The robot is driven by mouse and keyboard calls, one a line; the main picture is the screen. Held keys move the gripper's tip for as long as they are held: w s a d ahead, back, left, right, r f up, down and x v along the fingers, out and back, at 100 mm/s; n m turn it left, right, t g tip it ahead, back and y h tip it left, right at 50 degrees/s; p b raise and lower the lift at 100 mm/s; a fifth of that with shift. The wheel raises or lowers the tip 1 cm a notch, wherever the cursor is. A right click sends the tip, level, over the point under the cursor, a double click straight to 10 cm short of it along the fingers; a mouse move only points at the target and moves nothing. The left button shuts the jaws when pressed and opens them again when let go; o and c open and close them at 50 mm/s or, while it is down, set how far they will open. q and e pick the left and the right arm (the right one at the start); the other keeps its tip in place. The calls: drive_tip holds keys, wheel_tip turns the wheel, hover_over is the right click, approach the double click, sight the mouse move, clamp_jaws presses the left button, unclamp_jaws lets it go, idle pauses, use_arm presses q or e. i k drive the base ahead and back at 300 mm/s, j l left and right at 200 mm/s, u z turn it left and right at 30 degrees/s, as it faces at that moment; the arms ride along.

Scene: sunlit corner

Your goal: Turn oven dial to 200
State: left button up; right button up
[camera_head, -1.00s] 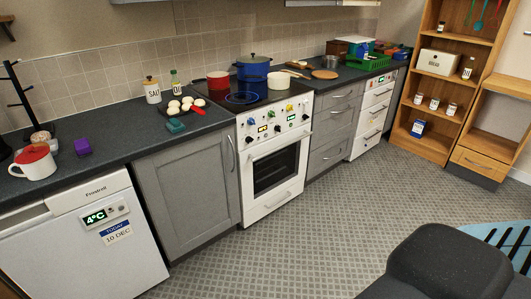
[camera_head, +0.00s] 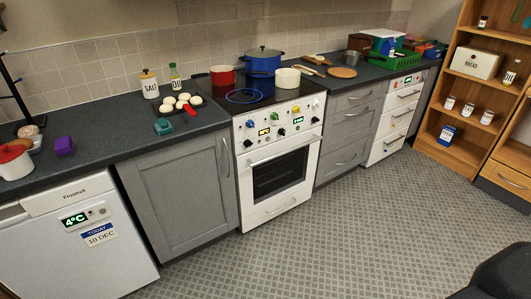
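The white oven (camera_head: 281,174) stands between grey cabinets, with a black hob on top. Its front panel (camera_head: 280,121) carries several small dials in black, blue, green and yellow and two lit displays, one amber (camera_head: 264,132) and one green (camera_head: 297,120). The numbers around the dials are too small to read. The oven door is shut. Neither of my grippers is in the head view.
A red pot (camera_head: 221,76), a blue pot (camera_head: 263,62) and a cream pot (camera_head: 287,78) are on the hob. A fridge (camera_head: 82,238) is at the left and a wooden shelf (camera_head: 460,116) at the right. The floor (camera_head: 330,240) before the oven is clear.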

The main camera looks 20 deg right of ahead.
sight(247, 143)
drive_tip(key=i+l, duration=0.15)
drive_tip(key=l, duration=0.25)
drive_tip(key=i+l, duration=0.1)
drive_tip(key=l, duration=0.3)
drive_tip(key=i+l, duration=0.15)
drive_tip(key=l, duration=0.25)
drive_tip(key=i+l, duration=0.15)
drive_tip(key=l, duration=0.25)
drive_tip(key=i+l, duration=0.1)
drive_tip(key=l, duration=0.3)
drive_tip(key=z, duration=0.05)
